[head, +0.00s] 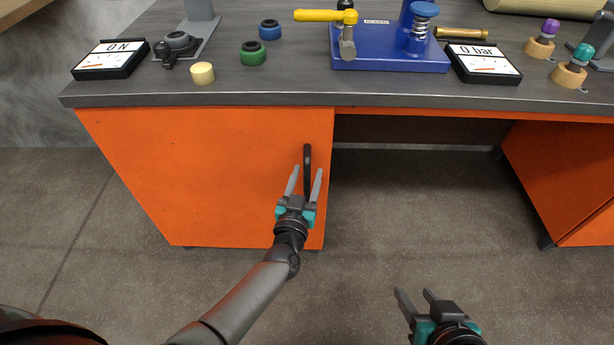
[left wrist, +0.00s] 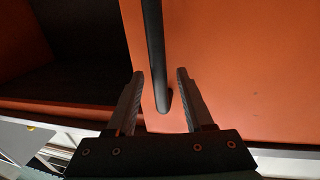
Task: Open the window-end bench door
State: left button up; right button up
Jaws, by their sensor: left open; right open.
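An orange bench door (head: 200,170) with a black vertical bar handle (head: 307,152) near its right edge is under the left part of the bench. It looks shut in the head view. My left gripper (head: 306,172) is open at the handle, one finger on each side. In the left wrist view the handle (left wrist: 154,50) reaches down between the open fingers (left wrist: 160,74), with a gap visible on both sides. My right gripper (head: 416,292) is open and empty over the floor at the lower right. No window shows, so I cannot tell which end is the window end.
The grey bench top (head: 300,98) holds gauges, a blue press (head: 390,48) and small coloured parts. An open knee space lies right of the door, with another orange cabinet (head: 560,185) beyond it. The floor (head: 150,285) in front is clear.

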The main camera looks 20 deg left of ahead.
pick_arm(q)
jog(key=shift+w, duration=0.3)
grip_shut()
dwell(0.4)
dwell(1.1)
